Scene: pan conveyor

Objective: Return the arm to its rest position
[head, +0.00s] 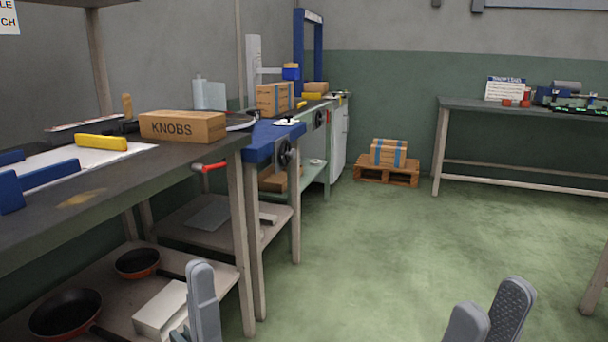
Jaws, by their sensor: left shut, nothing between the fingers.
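My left gripper (202,283) shows at the bottom left of the head view, its grey fingers closed together and empty. It is in front of the lower shelf of the near workbench. My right gripper (491,300) shows at the bottom right, over the open floor. Its two fingers stand apart with nothing visible between them. Most of both arms is outside the view.
The near workbench (60,222) on the left bears a KNOBS box (183,126) and a yellow bar (101,142). Pans (66,311) lie on its lower shelf. A pallet (386,176) with a carton stands at the back. A table (470,104) stands back right. The middle floor is clear.

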